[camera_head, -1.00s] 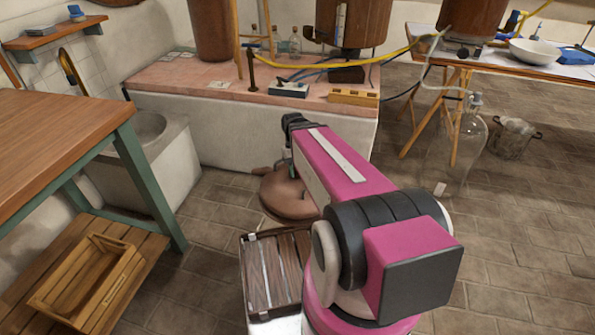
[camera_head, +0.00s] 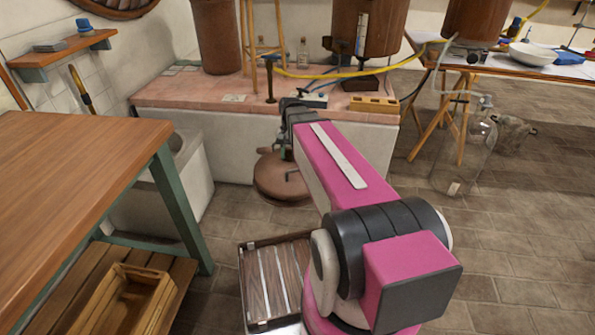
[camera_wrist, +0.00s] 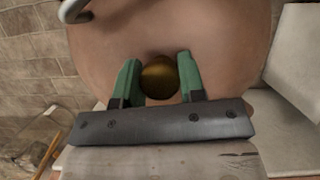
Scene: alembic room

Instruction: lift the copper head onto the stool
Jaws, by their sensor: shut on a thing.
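The copper head is a broad, rounded brown-pink body (camera_head: 280,183) low in front of the masonry bench. In the wrist view its smooth curved surface (camera_wrist: 230,45) fills most of the upper picture. My gripper (camera_wrist: 158,82) is shut on its brass knob (camera_wrist: 158,77), one green finger on each side. In the head view my gripper (camera_head: 287,148) is above the copper head, partly hidden by my arm. I cannot tell whether the copper head touches the floor. I cannot make out the stool for certain in either view.
The tiled masonry bench (camera_head: 190,95) stands behind the copper head. A wooden table (camera_head: 70,170) with green legs is at left, with a crate (camera_head: 125,300) on its lower shelf. A glass carboy (camera_head: 465,155) stands at right. The floor at lower right is clear.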

